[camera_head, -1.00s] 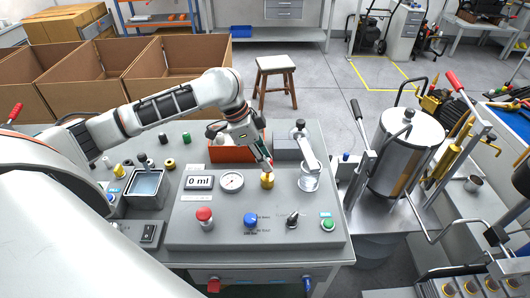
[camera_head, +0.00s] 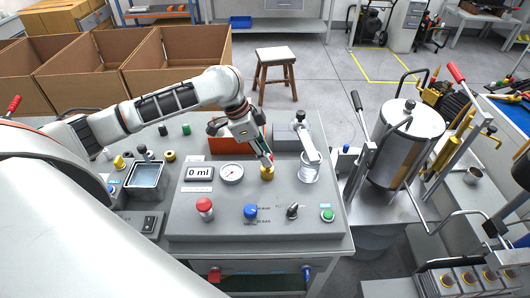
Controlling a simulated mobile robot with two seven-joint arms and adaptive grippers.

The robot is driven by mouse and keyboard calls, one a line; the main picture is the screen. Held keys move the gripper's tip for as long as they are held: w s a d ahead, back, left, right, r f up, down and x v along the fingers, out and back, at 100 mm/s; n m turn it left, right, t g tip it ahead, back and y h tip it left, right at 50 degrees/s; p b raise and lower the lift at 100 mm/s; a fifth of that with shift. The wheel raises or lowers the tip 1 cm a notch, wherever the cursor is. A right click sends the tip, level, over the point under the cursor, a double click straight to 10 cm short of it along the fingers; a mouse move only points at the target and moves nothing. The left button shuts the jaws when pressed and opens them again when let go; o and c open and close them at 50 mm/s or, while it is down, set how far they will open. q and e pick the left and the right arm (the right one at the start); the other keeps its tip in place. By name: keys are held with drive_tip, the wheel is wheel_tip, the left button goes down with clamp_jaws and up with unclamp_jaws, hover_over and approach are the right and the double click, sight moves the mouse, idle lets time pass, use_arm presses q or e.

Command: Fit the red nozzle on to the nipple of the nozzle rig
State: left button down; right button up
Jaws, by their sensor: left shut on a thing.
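The nozzle rig is a sloped grey panel (camera_head: 190,226) on the bench. Its brass-yellow nipple (camera_head: 267,173) stands near the panel's top edge, right of the round gauge (camera_head: 231,174). My left gripper (camera_head: 267,158) comes in from the left and points down just above the nipple. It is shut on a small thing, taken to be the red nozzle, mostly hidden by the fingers. I cannot tell whether it touches the nipple. My right gripper is not in view.
A clear cup (camera_head: 309,171) stands under a metal spout right of the nipple. An orange-red bin (camera_head: 222,146) is behind the gripper. A red button (camera_head: 205,206) and blue knob (camera_head: 250,211) are in front. Small coloured nozzles stand at the left by a water basin (camera_head: 146,176).

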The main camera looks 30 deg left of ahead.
use_arm(q)
drive_tip(key=shift+f, duration=0.8)
idle(0.4)
drive_tip(key=c, duration=1.7)
unclamp_jaws()
drive_tip(key=shift+r, duration=0.1)
drive_tip(key=v, duration=1.2)
drive_tip(key=shift+d, duration=0.1)
